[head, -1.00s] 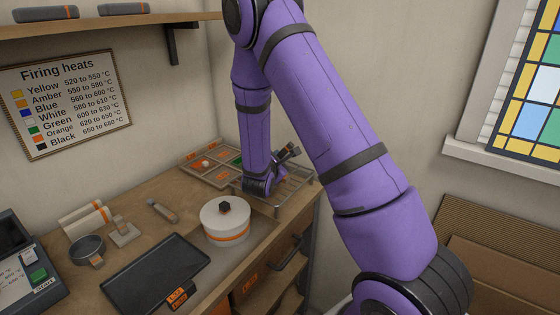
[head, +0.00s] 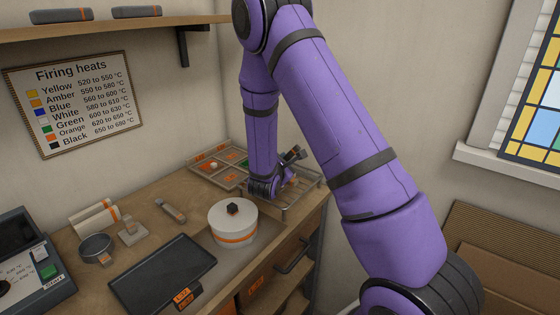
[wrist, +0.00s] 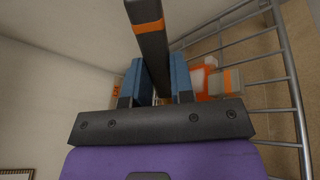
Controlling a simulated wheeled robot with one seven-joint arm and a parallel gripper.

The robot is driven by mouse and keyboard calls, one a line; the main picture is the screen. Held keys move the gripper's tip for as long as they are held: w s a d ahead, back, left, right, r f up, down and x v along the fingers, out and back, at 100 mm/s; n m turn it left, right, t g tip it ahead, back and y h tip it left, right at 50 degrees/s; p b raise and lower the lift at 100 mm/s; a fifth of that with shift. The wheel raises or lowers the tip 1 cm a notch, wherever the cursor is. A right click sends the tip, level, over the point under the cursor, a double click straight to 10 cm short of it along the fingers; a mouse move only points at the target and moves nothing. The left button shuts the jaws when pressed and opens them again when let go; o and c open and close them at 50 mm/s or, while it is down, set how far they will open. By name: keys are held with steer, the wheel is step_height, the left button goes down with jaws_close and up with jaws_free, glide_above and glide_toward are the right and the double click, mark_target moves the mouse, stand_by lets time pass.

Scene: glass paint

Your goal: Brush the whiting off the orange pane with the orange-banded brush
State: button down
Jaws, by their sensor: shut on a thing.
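My gripper (wrist: 157,78) has blue fingers shut on the dark handle of the orange-banded brush (wrist: 148,32). The handle stands up between the fingers, and an orange band crosses it. The brush's bristle end is hidden behind the gripper. In the head view my gripper (head: 288,182) is low over the wire rack (head: 305,197) at the bench's far right end. An orange patch with a pale part beside it, perhaps the orange pane (wrist: 203,74), shows just right of the fingers in the wrist view. I cannot tell whether the bristles touch it or whether whiting lies on it.
A divided tray (head: 205,178) with coloured pieces lies behind my arm. A round white lidded pot (head: 232,228) with an orange band stands left of the rack. A black tray (head: 165,272), a sieve (head: 96,246) and a control box (head: 30,255) are further left. Rack bars (wrist: 285,60) run close on the right.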

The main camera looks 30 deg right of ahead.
steer(key=shift+s+d+r, duration=0.1)
steer(key=shift+s+d, duration=0.15)
steer(key=shift+s, duration=0.4)
steer(key=shift+s+d+f, duration=0.1)
steer(key=shift+s+d, duration=0.2)
steer(key=shift+s, duration=0.4)
steer(key=shift+s+d+r, duration=0.1)
steer(key=shift+s+d, duration=0.15)
steer(key=shift+s, duration=0.4)
steer(key=shift+w+d+r, duration=0.1)
steer(key=shift+w+r, duration=0.1)
steer(key=shift+w, duration=0.95)
steer(key=shift+w+r, duration=0.2)
steer(key=shift+w, duration=1)
steer(key=shift+w+d+r, duration=0.1)
steer(key=shift+w+r, duration=0.1)
steer(key=shift+w, duration=0.95)
steer(key=shift+f, duration=0.1)
steer(key=shift+f, duration=0.3)
steer(key=shift+f, duration=0.25)
steer(key=shift+s, duration=0.15)
